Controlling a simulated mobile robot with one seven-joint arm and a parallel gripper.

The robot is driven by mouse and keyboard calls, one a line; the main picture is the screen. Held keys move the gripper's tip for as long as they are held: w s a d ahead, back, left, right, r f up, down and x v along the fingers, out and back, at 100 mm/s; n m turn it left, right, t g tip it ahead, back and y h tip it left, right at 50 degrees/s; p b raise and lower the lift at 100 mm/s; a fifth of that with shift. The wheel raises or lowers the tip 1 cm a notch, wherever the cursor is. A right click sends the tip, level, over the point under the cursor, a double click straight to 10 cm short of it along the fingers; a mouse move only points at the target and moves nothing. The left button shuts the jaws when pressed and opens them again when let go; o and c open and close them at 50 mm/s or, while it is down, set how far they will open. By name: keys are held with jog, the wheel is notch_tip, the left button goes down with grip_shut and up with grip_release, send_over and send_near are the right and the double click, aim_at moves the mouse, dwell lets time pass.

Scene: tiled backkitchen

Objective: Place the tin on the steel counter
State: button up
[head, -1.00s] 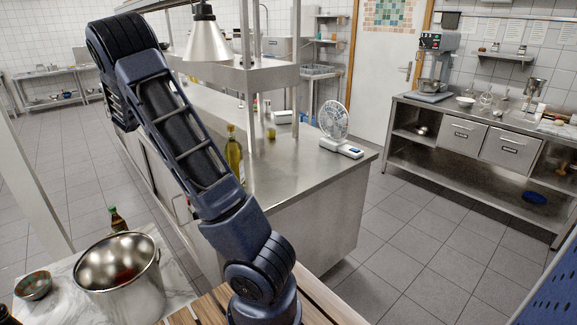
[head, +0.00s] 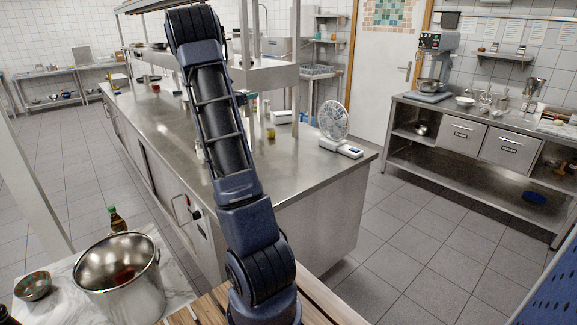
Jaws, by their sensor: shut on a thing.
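The steel counter (head: 300,165) is the long island in the middle, with a bare stretch of top at its near end. I cannot make out the tin with certainty. My arm rises from the bottom centre in front of the counter and hides a strip of it. My gripper does not show clearly; it is hidden behind the arm or out of the picture. A small yellowish jar (head: 270,132) and a small red item (head: 155,87) stand on the counter, too small to identify.
A shelf on posts (head: 270,75) rises above the counter. A steel pot (head: 140,285), a bowl (head: 33,286) and a brown bottle (head: 117,219) are at lower left.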

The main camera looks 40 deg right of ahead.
jog(key=s+d+m+g, duration=0.4)
jog(key=s+d+g, duration=0.2)
jog(key=s+d, duration=1.05)
jog(key=f, duration=2.4)
jog(key=shift+a+f, duration=0.2)
jog(key=shift+f, duration=0.05)
jog(key=shift+f, duration=0.15)
jog(key=o, duration=1.2)
